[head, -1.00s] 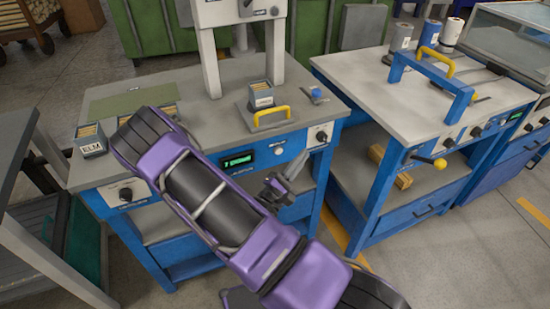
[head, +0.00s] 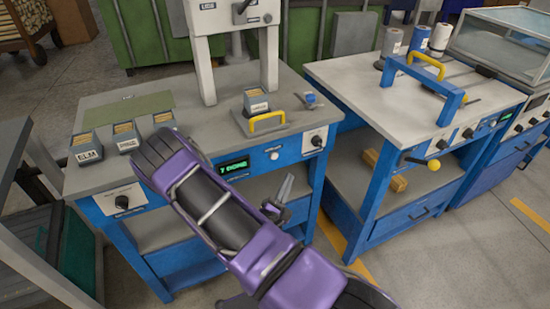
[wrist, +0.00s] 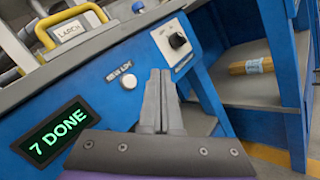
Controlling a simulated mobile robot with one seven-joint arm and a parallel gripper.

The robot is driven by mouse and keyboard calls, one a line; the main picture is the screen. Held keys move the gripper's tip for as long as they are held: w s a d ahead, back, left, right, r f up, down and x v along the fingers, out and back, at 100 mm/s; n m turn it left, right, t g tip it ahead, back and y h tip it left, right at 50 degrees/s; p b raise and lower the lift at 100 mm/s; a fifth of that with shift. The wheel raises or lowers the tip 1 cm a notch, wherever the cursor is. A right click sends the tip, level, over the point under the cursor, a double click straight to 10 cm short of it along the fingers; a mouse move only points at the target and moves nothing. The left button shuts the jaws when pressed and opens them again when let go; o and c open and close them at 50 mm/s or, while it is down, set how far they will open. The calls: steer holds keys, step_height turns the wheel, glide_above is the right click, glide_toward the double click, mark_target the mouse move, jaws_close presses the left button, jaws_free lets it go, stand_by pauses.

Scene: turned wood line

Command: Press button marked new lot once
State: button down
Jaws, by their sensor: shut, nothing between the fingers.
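The round pale button (wrist: 129,81) sits on the blue front panel, with the label NEW LOT just above it in the wrist view. In the head view the button (head: 274,155) is right of the green-lit display (head: 233,166). The display (wrist: 56,134) reads "7 DONE" in the wrist view. My gripper (wrist: 160,76) is shut and empty, its fingertips to the right of the button in that view. In the head view my gripper (head: 287,182) is below and slightly right of the button, apart from it in the picture.
A dark knob (wrist: 177,40) on a white plate is right of the button. A tray with a yellow handle (head: 268,121) stands on the bench top above. Bins, one marked ELM (head: 87,149), stand at left. A second bench (head: 340,80) is at right.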

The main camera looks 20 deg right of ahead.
steer(key=w+b, duration=0.1)
steer(key=w, duration=0.5)
steer(key=shift+w, duration=0.35)
steer(key=shift+a, duration=0.1)
stand_by(1.6)
steer(key=shift+w, duration=0.4)
steer(key=shift+w, duration=0.4)
stand_by(0.5)
steer(key=shift+s, duration=0.85)
steer(key=shift+s+p, duration=0.6)
steer(key=shift+s, duration=1.9)
